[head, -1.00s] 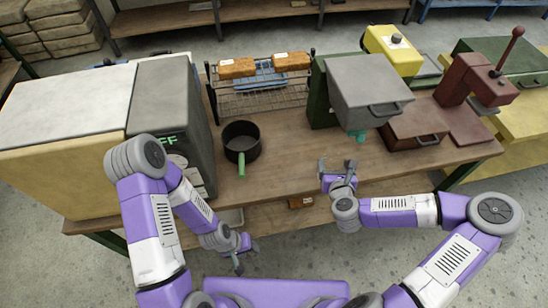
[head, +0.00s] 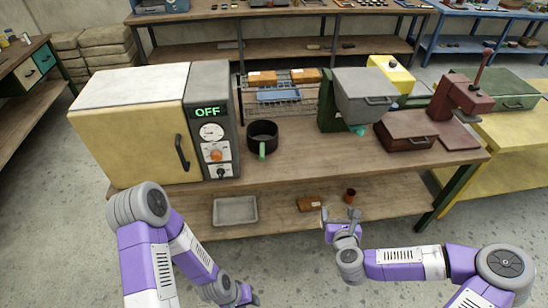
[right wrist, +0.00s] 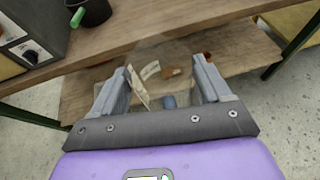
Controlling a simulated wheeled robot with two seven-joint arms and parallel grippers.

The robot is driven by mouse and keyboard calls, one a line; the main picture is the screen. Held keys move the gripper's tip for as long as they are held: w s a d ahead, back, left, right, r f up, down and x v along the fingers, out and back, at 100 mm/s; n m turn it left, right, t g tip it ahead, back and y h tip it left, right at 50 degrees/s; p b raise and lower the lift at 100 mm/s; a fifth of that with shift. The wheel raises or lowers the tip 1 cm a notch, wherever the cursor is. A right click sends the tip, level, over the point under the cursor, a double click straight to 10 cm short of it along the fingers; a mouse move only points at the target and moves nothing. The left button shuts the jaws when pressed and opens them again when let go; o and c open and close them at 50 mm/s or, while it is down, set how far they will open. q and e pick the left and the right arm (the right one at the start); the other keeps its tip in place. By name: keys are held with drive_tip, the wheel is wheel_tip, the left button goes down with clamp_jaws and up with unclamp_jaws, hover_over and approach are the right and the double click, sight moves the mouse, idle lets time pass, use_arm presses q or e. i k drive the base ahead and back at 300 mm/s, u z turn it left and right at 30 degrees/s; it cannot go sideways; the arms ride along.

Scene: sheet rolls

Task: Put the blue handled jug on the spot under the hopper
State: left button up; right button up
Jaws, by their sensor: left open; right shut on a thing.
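The hopper (head: 365,88) is a grey bin on a green stand at the right of the bench, with a teal outlet (head: 358,130) below it. The spot beneath is hard to make out in the head view. My right gripper (head: 340,214) is in front of the bench's front edge, low and apart from the hopper. In the right wrist view its fingers (right wrist: 163,70) are shut on a see-through thing with a small blue part (right wrist: 168,101), apparently the blue handled jug; its outline is faint. My left gripper (head: 242,297) is open and low at the bottom edge.
A black pot (head: 262,133) with a green handle stands beside the oven (head: 150,125), which reads OFF. A wire rack (head: 283,100) holds orange-brown blocks. A dark red press (head: 440,120) stands right of the hopper. The lower shelf (head: 285,212) holds a tray, a brown block and a cup.

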sight(348, 150)
drive_tip(key=u, duration=0.25)
drive_tip(key=i, duration=1)
